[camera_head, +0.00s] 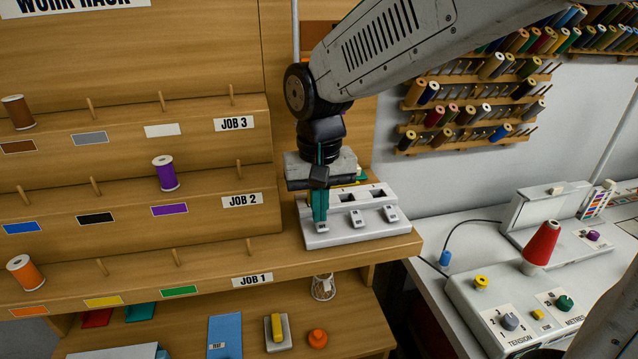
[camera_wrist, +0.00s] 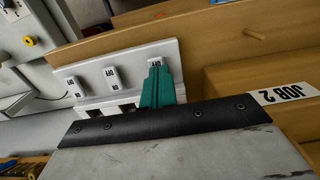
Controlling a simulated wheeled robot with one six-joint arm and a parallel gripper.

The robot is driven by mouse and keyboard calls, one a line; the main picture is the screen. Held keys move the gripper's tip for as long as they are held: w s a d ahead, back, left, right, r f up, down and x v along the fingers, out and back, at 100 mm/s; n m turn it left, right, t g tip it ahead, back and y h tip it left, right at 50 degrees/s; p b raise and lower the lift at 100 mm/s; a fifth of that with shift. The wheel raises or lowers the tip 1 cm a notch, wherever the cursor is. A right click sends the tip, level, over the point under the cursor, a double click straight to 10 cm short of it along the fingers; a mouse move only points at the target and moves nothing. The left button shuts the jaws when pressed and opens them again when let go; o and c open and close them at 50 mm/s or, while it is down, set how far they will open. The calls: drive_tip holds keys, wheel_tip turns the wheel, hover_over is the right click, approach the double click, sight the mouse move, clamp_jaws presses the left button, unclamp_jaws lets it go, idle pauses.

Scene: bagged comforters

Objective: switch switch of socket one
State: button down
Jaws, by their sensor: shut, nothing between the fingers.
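A white power strip (camera_head: 345,235) lies on the wooden shelf, with dark sockets along its back and three light rocker switches along its front. My gripper (camera_head: 320,218) is shut and empty, its green fingers pointing down at the left end of the strip. The fingertips are at the leftmost switch (camera_head: 321,228); I cannot tell if they touch it. The middle switch (camera_head: 357,217) and right switch (camera_head: 391,213) are clear. The wrist view shows the strip (camera_wrist: 130,55) with the green fingers (camera_wrist: 158,80) partly covering the nearest switch (camera_wrist: 154,62). The socket behind my fingers is hidden.
The wooden work rack (camera_head: 130,170) with pegs and spools, including a purple spool (camera_head: 165,173), stands to the left. A white machine table (camera_head: 450,310) with a red cone (camera_head: 541,243) is to the right. Below are a yellow-topped item (camera_head: 277,328) and an orange knob-like object (camera_head: 317,338).

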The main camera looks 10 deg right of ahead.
drive_tip(key=shift+f, duration=0.55)
